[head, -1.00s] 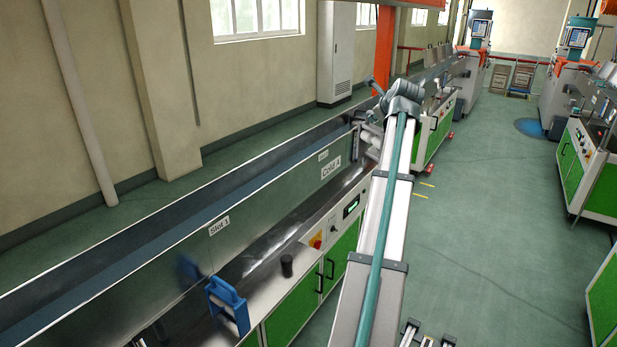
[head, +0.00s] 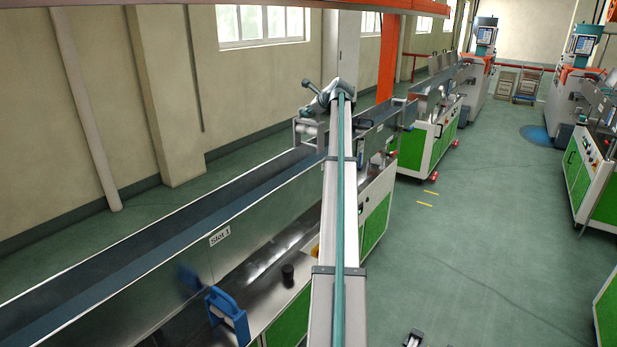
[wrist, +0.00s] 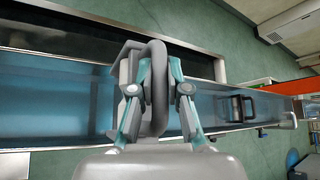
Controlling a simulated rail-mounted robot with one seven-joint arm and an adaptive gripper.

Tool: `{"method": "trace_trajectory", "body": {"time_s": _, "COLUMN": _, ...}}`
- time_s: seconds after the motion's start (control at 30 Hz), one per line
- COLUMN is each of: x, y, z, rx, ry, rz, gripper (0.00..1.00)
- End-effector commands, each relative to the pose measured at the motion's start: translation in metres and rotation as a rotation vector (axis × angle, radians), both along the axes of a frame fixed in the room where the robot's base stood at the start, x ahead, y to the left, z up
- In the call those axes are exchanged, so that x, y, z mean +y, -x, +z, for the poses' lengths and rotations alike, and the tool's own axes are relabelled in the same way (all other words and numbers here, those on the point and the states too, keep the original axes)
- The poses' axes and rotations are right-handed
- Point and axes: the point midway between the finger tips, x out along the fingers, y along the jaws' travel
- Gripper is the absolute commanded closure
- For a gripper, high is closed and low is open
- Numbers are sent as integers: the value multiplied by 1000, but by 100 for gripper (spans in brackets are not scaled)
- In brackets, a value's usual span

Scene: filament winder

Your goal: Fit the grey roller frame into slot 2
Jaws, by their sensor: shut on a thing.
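My gripper (wrist: 158,92) is shut on the dark grey loop handle of the grey roller frame (wrist: 158,58) in the wrist view. In the head view the frame (head: 308,131) hangs at the end of my arm, with pale rollers visible, above or beside the long trough (head: 130,262). I cannot tell whether it touches the trough wall. The slot 2 label does not show now; my arm covers part of the trough wall. The slot 1 label (head: 220,235) shows on the wall, left of my arm.
A blue roller frame (head: 228,308) stands at the trough's front side, near a black knob (head: 288,274). A dark-handled frame (wrist: 238,106) sits at the trough in the wrist view. Green cabinets (head: 286,322) lie under the trough. The floor at right is open.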

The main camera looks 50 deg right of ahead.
Motion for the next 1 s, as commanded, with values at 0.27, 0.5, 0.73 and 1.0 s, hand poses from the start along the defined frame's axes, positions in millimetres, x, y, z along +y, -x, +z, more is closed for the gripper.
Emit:
{"method": "trace_trajectory", "body": {"time_s": 0.27, "x": 2, "y": 0, "z": -54, "rx": 0, "ry": -2, "rz": 1, "gripper": 100}}
{"method": "trace_trajectory", "body": {"time_s": 0.5, "x": 1, "y": 0, "z": -107, "rx": -1, "ry": -2, "rz": 0, "gripper": 100}}
{"method": "trace_trajectory", "body": {"time_s": 0.73, "x": 0, "y": -1, "z": -129, "rx": -1, "ry": 1, "rz": 0, "gripper": 100}}
{"method": "trace_trajectory", "body": {"time_s": 1.0, "x": 0, "y": 0, "z": -153, "rx": 0, "ry": -1, "rz": 0, "gripper": 100}}
